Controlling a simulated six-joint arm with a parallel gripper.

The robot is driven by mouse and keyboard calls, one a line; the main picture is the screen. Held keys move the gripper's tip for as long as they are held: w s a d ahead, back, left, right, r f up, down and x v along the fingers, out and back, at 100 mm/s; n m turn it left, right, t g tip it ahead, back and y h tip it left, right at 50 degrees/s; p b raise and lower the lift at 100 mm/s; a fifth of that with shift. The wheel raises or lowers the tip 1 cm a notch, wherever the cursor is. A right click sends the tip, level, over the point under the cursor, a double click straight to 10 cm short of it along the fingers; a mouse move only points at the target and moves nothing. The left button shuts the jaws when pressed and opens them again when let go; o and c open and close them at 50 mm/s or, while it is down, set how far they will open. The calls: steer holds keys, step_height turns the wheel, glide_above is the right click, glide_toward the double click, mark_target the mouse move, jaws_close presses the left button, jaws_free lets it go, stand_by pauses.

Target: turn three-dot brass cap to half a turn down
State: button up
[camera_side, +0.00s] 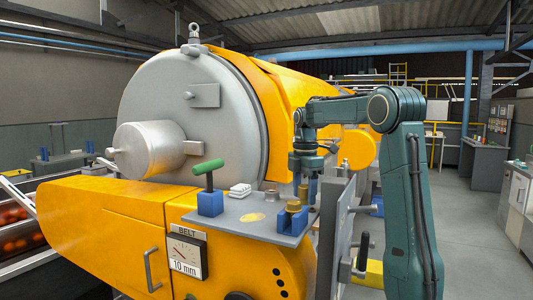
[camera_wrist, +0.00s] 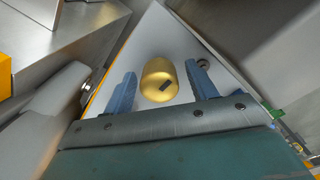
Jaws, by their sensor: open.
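A brass cap (camera_wrist: 158,82) with a short dark bar mark on its top stands between the two blue fingers of my open gripper (camera_wrist: 161,70) in the wrist view. A gap shows on each side of it. I cannot make out dots on any cap, so which one is the three-dot cap is unclear.
A blue block with a green-handled lever (camera_side: 209,180) and a white stacked piece (camera_side: 240,190) stand on the shelf's left part. A grey upright plate (camera_side: 338,225) with pegs is close to the right. Three dark dots (camera_side: 278,271) mark the yellow housing below.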

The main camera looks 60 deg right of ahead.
steer(key=shift+c, duration=0.3)
steer(key=c, duration=0.9)
steer(key=shift+m, duration=0.3)
